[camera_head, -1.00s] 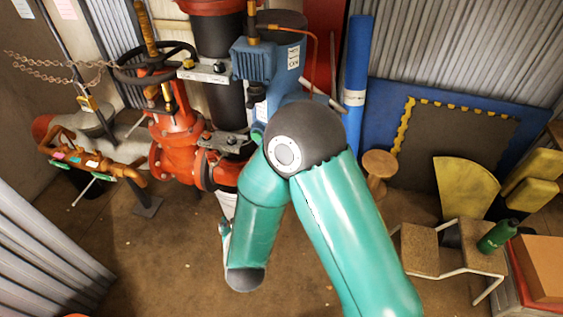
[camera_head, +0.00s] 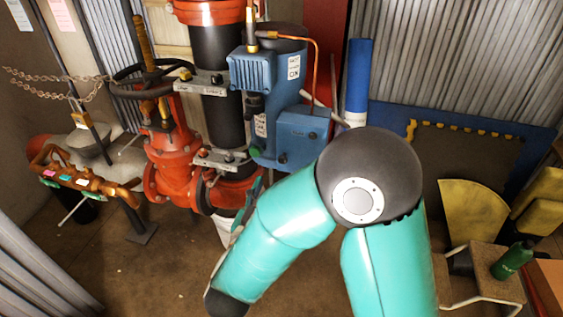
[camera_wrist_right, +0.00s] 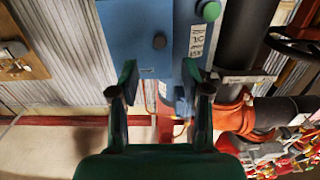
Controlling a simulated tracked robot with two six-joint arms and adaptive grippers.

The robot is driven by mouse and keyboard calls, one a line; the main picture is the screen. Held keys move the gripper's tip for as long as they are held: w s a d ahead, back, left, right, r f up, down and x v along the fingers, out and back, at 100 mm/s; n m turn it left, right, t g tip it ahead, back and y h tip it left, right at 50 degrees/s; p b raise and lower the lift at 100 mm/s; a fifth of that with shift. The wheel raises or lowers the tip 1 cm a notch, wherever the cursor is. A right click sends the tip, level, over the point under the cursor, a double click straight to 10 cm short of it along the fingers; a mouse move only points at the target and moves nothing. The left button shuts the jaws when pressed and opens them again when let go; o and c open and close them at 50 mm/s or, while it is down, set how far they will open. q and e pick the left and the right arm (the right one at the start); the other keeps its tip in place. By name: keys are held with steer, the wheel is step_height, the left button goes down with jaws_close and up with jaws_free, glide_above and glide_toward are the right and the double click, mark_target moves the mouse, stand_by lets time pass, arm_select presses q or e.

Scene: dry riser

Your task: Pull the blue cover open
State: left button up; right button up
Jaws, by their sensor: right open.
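The blue cover (camera_head: 304,136) is a box-like face with a dark knob on the side of a blue machine (camera_head: 265,75), beside a black pipe. It looks closed. In the right wrist view the blue cover (camera_wrist_right: 138,42) fills the upper middle, with its dark round knob at its right side. My right gripper (camera_wrist_right: 158,85) is open, its two fingers apart, with nothing held between them. The fingers overlap the cover's lower edge in that view; I cannot tell whether they touch. In the head view my right arm mostly hides the gripper (camera_head: 252,203). My left gripper is not in view.
Red valves and pipework (camera_head: 172,160) with a handwheel stand left of the blue machine. A blue roll (camera_head: 357,80) stands behind it at the right. Floor is clear at the lower left.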

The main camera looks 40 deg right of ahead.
mark_target(282, 162)
steer(key=x, duration=0.8)
steer(key=shift+w+d, duration=0.2)
steer(key=shift+w, duration=0.05)
jaws_close()
